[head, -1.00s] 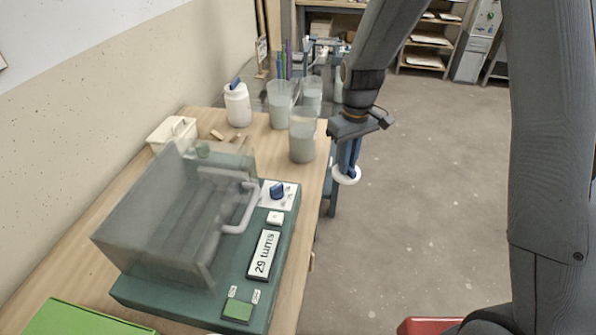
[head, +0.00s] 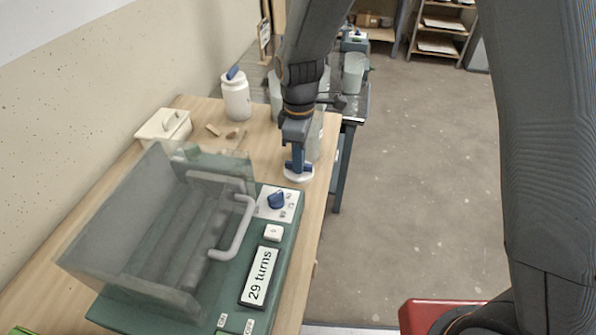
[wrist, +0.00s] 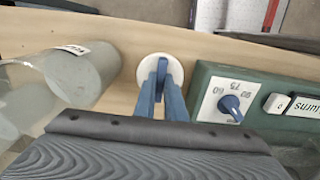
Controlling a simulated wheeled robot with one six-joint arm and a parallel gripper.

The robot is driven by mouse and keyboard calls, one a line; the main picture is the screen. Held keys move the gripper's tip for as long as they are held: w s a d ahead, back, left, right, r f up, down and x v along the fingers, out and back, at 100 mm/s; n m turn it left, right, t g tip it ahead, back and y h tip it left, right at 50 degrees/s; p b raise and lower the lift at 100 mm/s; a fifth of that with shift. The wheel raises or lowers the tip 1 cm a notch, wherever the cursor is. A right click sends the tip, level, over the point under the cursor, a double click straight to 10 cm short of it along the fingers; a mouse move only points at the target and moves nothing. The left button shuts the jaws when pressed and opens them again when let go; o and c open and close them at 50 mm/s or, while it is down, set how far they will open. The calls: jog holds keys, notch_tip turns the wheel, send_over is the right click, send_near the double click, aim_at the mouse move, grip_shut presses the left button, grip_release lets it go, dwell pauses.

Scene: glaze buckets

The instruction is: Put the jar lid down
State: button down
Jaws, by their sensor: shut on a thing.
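The jar lid (head: 299,174) is a white disc with a blue grip bar on top. My gripper (head: 298,163), with blue fingers, is shut on that bar from above. The lid is level, over the bench between the glaze buckets and the green machine; I cannot tell whether it touches the wood. In the wrist view the lid (wrist: 146,66) shows under the fingertips of my gripper (wrist: 161,82), with bare wood around it. A white jar (head: 236,98) with a blue grip on top stands at the back of the bench.
The green machine (head: 283,238) with its clear cover (head: 130,215) is close in front of the lid. A translucent bucket (wrist: 85,75) stands beside it, partly behind my arm in the head view. A white lidded box (head: 163,130) and small wooden pieces (head: 213,130) lie at left.

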jog(key=shift+f+p, duration=0.45)
jog(key=shift+f, duration=1.8)
jog(key=c, duration=1.8)
grip_release()
jog(key=shift+f, duration=0.1)
notch_tip(320, 180, up, 12)
jog(key=shift+r+b, duration=0.15)
jog(key=shift+b, duration=1.05)
jog(key=s+d+m, duration=0.4)
jog(key=d+m, duration=0.1)
jog(key=d, duration=0.3)
jog(key=s+d+f+m, duration=0.1)
jog(key=s+d+m, duration=0.3)
jog(key=d+m, duration=0.2)
jog(key=s+d+m, duration=0.4)
jog(key=d+m, duration=0.1)
jog(key=d, duration=0.5)
jog(key=shift+s+f+t, duration=0.3)
jog(key=shift+s, duration=0.05)
